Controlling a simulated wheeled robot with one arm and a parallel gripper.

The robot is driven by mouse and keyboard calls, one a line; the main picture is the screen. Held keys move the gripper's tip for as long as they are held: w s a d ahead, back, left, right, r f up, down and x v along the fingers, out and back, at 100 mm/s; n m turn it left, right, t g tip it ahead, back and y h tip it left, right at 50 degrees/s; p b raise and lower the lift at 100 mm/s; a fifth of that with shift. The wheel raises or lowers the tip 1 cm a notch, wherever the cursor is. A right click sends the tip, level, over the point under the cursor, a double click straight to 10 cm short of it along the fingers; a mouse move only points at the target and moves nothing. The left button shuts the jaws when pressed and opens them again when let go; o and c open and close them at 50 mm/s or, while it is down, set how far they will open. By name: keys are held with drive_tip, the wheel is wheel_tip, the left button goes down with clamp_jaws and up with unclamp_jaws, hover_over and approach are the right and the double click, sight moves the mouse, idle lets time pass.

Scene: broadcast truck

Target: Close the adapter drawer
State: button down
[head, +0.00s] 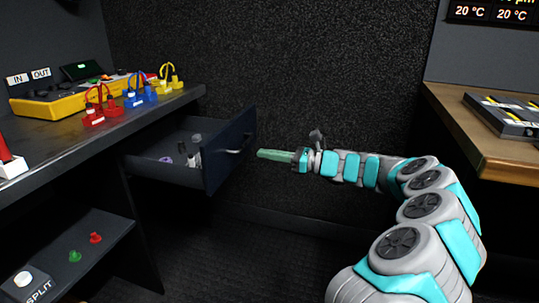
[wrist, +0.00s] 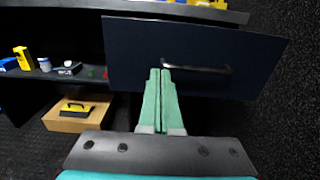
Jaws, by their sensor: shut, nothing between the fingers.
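The adapter drawer (head: 213,162) is dark blue and stands pulled out from under the desk at the left. Small grey and purple items lie inside it. In the wrist view its front panel (wrist: 125,50) fills the upper middle. The drawer's handle (head: 238,150) is a metal bar on the front; it also shows in the wrist view (wrist: 196,68). My gripper (head: 260,154) has green fingers, shut and empty, pointing at the drawer front just right of the handle. In the wrist view my gripper (wrist: 160,72) overlaps the panel near the handle's left end; I cannot tell whether it touches.
The desk (head: 60,145) above the drawer carries red, blue and yellow connectors and a yellow device (head: 75,98). A low shelf (head: 75,255) with a SPLIT label is below. A wooden counter (head: 500,155) stands at the right. The floor between is clear.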

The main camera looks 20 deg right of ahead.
sight(225, 148)
drive_tip(key=x, duration=1)
drive_tip(key=shift+a, duration=0.15)
drive_tip(key=shift+w+a, duration=0.1)
drive_tip(key=shift+w, duration=0.05)
